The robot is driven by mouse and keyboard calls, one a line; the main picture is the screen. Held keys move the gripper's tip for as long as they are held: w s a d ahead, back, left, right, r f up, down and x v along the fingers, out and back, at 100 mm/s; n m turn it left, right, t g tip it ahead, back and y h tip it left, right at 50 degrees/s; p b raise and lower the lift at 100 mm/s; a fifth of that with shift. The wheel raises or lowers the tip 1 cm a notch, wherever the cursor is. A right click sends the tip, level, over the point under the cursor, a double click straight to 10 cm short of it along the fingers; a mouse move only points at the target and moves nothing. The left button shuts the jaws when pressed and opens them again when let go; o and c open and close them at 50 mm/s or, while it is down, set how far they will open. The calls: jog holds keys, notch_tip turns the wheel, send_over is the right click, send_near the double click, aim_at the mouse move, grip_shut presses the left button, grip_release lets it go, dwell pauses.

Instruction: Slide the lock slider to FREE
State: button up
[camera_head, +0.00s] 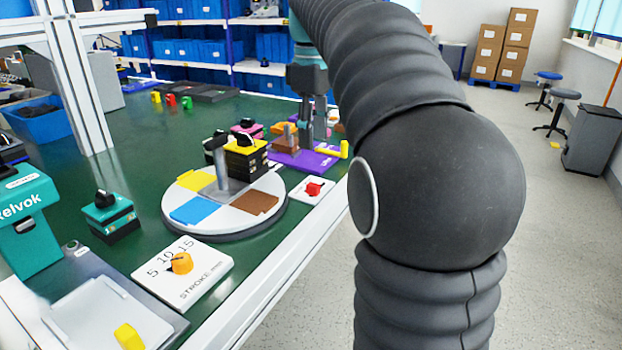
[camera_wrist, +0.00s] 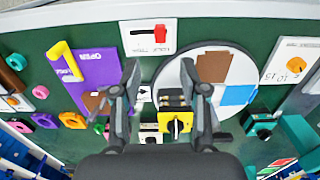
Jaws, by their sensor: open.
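A small white plate (camera_head: 305,197) with a red slider (camera_head: 314,188) lies by the table's front edge, between the round turntable and the purple board. In the wrist view the plate (camera_wrist: 137,45) is at the top middle, with its red slider (camera_wrist: 160,33) right of the plate's middle. Its printed labels are too small to read. My gripper (camera_wrist: 160,72) is open and empty, its two fingers spread apart below the plate in the picture. In the head view my gripper (camera_head: 313,122) hangs over the table near the purple board, apart from the slider.
A purple board (camera_head: 305,162) with a yellow handle (camera_head: 343,149) stands nearby. A white stroke plate (camera_head: 200,283) has an orange knob (camera_head: 181,263).

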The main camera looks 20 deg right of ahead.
aim_at(313, 185)
notch_tip(313, 185, down, 10)
jog(key=shift+f+b, duration=0.25)
jog(key=shift+b, duration=0.25)
grip_shut()
